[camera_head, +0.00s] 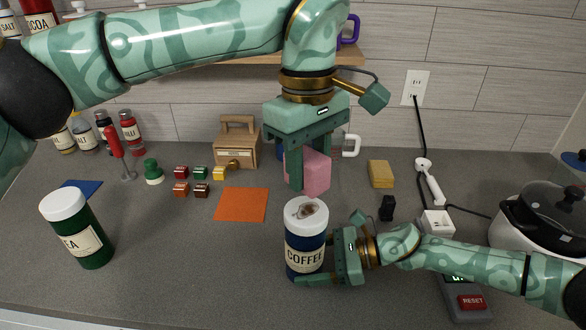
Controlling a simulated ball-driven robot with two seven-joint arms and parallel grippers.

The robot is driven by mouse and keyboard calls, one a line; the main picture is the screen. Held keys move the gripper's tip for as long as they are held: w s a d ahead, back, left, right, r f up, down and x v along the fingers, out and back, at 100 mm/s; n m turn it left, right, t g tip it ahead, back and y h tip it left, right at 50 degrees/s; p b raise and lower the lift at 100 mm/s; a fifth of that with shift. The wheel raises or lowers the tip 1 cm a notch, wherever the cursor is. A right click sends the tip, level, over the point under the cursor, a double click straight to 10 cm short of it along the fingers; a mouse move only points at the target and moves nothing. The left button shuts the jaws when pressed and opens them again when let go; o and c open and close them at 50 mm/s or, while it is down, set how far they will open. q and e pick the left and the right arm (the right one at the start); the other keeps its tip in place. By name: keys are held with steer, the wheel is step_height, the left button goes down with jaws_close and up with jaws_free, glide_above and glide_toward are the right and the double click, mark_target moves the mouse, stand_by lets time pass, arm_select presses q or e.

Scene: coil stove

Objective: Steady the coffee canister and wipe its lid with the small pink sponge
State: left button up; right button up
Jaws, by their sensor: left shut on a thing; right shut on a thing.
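The coffee canister (305,255) is dark blue with a white lid (300,222) and stands upright on the counter at the centre front. A brown smudge (310,209) shows on the lid. My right gripper (322,262) is shut around the canister's body from the right, low down. My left gripper (305,180) points downward and is shut on the small pink sponge (316,174). The sponge appears above and behind the lid, apart from it. The canister's far side is hidden.
A green tea canister (85,238) stands at the left. An orange cloth (241,204) lies behind and left of the coffee canister. A yellow sponge (381,174), a black block (387,208), a power strip (436,222) and a black-lidded cooker (550,220) are to the right.

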arm_select(q)
glide_above(306, 221)
steer(key=shift+w+f, duration=0.15)
steer(key=shift+f, duration=2.9)
steer(key=shift+w+f, duration=0.45)
steer(key=shift+f, duration=0.35)
steer(key=shift+c, duration=0.3)
arm_select(e)
steer(key=shift+s, duration=0.1)
arm_select(q)
steer(key=shift+w, duration=1.5)
steer(key=shift+s+r, duration=0.15)
steer(key=shift+s, duration=1.85)
steer(key=shift+r, duration=4.05)
steer(key=shift+w+d+f, duration=0.1)
steer(key=shift+d+f, duration=0.05)
